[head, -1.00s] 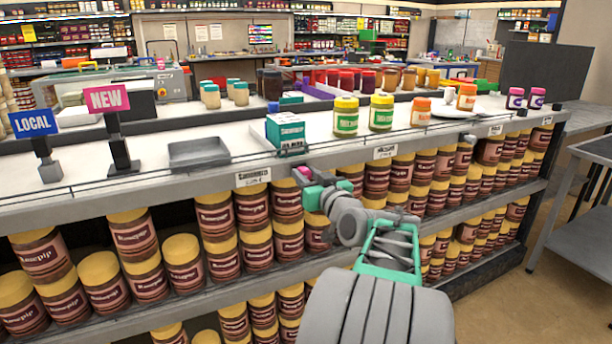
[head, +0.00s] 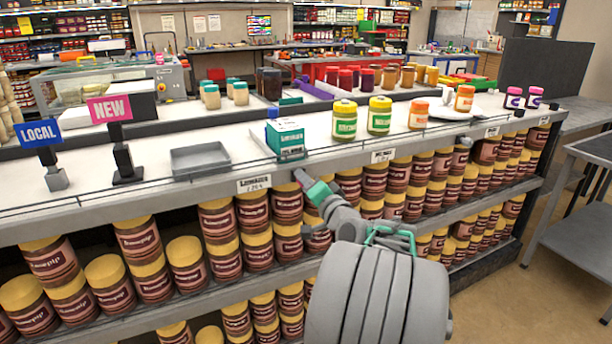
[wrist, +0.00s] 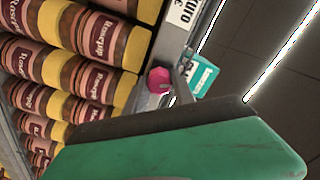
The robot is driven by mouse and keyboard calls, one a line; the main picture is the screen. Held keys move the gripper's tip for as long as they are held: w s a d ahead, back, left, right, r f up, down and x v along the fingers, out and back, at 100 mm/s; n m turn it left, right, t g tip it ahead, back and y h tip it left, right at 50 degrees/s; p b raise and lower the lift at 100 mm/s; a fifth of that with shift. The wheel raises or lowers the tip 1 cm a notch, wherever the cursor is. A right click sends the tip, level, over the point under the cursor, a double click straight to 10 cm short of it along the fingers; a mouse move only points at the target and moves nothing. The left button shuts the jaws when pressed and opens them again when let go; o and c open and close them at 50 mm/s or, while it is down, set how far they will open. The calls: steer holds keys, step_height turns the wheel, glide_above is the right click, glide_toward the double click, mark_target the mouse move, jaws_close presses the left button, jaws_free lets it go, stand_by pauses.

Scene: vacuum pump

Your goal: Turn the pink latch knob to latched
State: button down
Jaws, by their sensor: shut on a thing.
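The pink latch knob (wrist: 158,80) shows in the wrist view, at the shelf edge just beyond the dark pad of my gripper's green finger. A grey lever-like part (wrist: 183,84) is right beside it. In the head view my gripper (head: 300,178) reaches the counter's front edge below a teal and white box (head: 286,138). It is shut on the knob, which is largely hidden there by the fingers. The fingers' contact and the knob's exact angle cannot be made out.
The counter's front edge (head: 215,188) runs across the view, with a price label (head: 254,184) just left of my gripper. Brown jars with yellow lids (head: 252,212) fill the shelves below. A grey tray (head: 200,160) and several coloured jars (head: 344,121) stand on the counter.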

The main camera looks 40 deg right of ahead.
steer(key=shift+m+p, duration=1.65)
steer(key=shift+m, duration=0.65)
steer(key=c, duration=1.1)
jaws_free()
steer(key=shift+o, duration=0.2)
steer(key=v, duration=0.7)
steer(key=shift+s, duration=0.4)
steer(key=shift+a, duration=0.15)
